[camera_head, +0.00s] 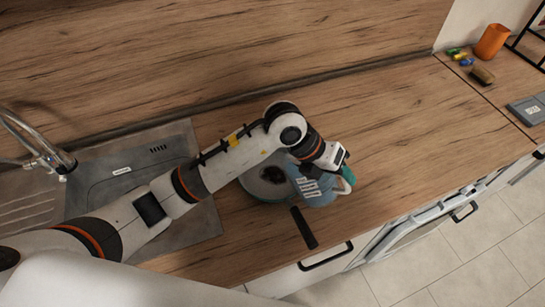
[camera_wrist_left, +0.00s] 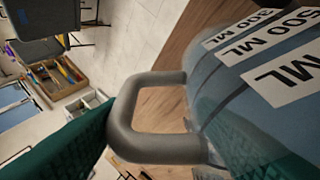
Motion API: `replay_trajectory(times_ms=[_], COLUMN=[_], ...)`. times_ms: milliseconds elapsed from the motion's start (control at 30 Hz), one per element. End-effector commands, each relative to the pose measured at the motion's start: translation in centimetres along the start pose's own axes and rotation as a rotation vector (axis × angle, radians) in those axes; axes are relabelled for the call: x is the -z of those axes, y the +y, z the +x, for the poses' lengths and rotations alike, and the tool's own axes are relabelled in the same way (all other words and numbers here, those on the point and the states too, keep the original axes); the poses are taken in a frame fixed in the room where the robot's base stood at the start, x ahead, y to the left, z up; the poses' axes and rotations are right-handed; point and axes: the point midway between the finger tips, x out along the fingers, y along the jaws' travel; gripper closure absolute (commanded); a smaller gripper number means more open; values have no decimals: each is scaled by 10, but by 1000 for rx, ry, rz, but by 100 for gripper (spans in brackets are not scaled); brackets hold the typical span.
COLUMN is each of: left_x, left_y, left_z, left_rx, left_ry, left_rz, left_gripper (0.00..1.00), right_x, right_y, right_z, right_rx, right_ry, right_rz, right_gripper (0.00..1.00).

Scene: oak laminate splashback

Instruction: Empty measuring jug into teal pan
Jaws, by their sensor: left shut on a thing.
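The measuring jug (camera_head: 312,188) is see-through blue with white "500 ML" labels. It is at the right side of the teal pan (camera_head: 252,188), partly over it in the head view. My left gripper (camera_head: 345,178), with teal finger pads, is shut on the jug's grey handle (camera_wrist_left: 150,146), which shows large in the wrist view beside the jug wall (camera_wrist_left: 235,85). The jug looks tilted; how far I cannot tell. Dark stuff lies in the pan, partly hidden by my arm. The pan's dark handle (camera_head: 303,228) points to the front edge. My right gripper is out of view.
A sink (camera_head: 130,170) with a tap (camera_head: 40,145) is at left. An orange cup (camera_head: 491,41), small coloured items (camera_head: 458,54) and a grey device (camera_head: 528,109) are at far right. The counter (camera_head: 410,120) right of the jug is clear.

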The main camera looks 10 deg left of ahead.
Motion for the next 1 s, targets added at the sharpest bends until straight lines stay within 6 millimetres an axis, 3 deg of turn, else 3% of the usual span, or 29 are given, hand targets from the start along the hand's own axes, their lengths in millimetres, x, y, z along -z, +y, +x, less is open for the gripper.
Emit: replay_trajectory(times_ms=[1000], left_x=[6], left_y=[-12], left_z=[-13], left_rx=[-128], left_ry=[-5], left_rz=[-51], left_gripper=[99], right_x=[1], right_y=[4], right_z=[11], right_rx=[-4], right_ry=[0], right_rz=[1], right_gripper=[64])
